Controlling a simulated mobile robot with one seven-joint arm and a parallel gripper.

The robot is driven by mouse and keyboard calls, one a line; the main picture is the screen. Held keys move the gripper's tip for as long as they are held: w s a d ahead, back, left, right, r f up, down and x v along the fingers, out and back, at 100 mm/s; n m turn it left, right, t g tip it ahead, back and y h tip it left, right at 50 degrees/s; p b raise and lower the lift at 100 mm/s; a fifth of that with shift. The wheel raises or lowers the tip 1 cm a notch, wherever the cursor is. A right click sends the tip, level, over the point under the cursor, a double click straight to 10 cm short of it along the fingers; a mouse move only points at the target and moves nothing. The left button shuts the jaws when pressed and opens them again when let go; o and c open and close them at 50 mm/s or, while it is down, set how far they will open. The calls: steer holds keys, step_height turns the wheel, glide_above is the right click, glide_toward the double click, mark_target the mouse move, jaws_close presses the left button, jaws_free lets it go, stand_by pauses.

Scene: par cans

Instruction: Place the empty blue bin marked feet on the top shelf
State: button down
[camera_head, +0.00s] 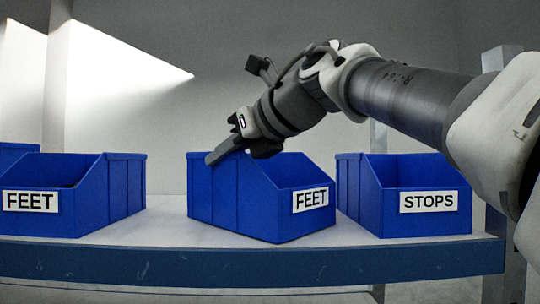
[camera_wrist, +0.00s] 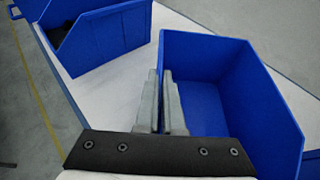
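A blue bin marked FEET (camera_head: 235,205) stands in the middle of the white shelf (camera_head: 165,230), turned at an angle to its neighbours. In the wrist view the same bin (camera_wrist: 270,110) shows a bare blue floor where I can see inside. My gripper (camera_head: 212,157) is at its upper left rim. In the wrist view the gripper's fingers (camera_wrist: 160,80) are close together, one on each side of the bin's thin wall, shut on it. Another blue bin marked FEET (camera_head: 92,205) stands to the left; it has something dark inside, seen in the wrist view (camera_wrist: 100,42).
A blue bin marked STOPS (camera_head: 400,222) stands close on the right. Part of another blue bin (camera_head: 15,155) shows at the far left. The shelf has a dark blue front edge (camera_head: 250,265) and a grey post (camera_head: 500,60) at right. Bare shelf lies left of the middle bin.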

steer(key=c, duration=1)
jaws_free()
steer(key=shift+c, duration=0.2)
steer(key=shift+r, duration=0.1)
steer(key=b+v, duration=0.1)
steer(key=v, duration=1.1)
